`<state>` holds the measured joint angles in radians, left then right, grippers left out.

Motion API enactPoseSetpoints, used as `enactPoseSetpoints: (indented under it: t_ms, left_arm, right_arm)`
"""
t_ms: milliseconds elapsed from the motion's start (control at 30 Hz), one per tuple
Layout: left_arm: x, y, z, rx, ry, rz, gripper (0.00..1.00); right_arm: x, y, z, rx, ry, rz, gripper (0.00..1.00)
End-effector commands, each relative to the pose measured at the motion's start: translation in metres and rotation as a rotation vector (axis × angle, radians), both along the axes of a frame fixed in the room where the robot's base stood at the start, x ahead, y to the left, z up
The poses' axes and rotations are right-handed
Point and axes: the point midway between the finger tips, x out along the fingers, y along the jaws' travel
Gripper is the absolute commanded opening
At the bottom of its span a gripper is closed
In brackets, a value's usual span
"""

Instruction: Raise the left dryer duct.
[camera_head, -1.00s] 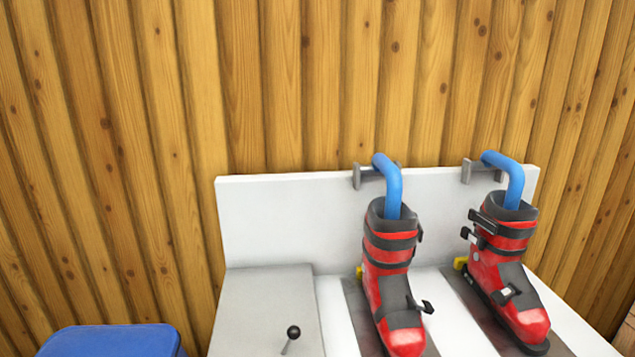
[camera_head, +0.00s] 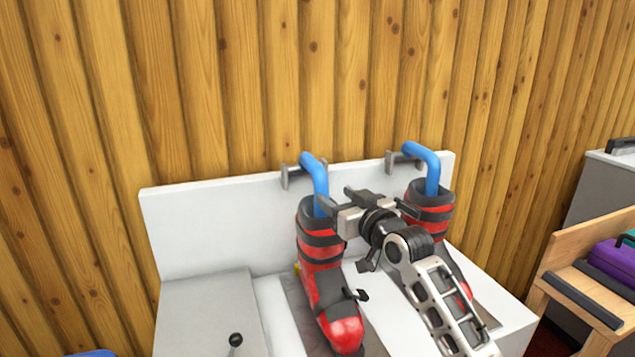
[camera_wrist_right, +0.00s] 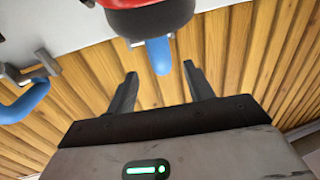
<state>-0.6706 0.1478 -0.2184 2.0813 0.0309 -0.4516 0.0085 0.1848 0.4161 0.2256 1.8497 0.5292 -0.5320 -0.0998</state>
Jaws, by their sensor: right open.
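The left dryer duct (camera_head: 316,178) is a blue bent tube whose lower end goes down into the left red and black ski boot (camera_head: 320,262). My right gripper (camera_head: 334,202) is open beside this duct, just above the boot's cuff, and covers part of it. In the right wrist view the duct (camera_wrist_right: 159,56) shows between and beyond the two open fingers (camera_wrist_right: 159,78), below the boot (camera_wrist_right: 150,15). I cannot tell whether a finger touches it. My left gripper is out of view.
Grey brackets (camera_head: 290,175) sit by the white back panel (camera_head: 215,225). A black-knobbed lever (camera_head: 235,340) is at lower left. A wooden bench (camera_head: 590,245) stands at right.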

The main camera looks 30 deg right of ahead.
Motion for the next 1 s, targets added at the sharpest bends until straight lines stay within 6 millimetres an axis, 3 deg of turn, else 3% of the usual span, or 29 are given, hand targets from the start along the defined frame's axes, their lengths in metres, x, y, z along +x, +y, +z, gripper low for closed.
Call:
enactPoseSetpoints:
  t_ms: [200,400,867,1000]
  left_arm:
    - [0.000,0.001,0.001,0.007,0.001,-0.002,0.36]
    - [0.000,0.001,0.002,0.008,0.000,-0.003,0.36]
    - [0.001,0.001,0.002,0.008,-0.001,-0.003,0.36]
    - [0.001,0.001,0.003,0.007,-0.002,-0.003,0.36]
  right_arm:
    - [0.048,-0.002,0.001,0.002,-0.001,0.000,0.52]
    - [0.075,-0.003,0.000,0.001,0.000,0.001,0.52]
    - [0.086,-0.003,0.000,-0.001,0.000,0.001,0.52]
    - [0.086,-0.003,-0.001,-0.001,0.000,0.001,0.13]
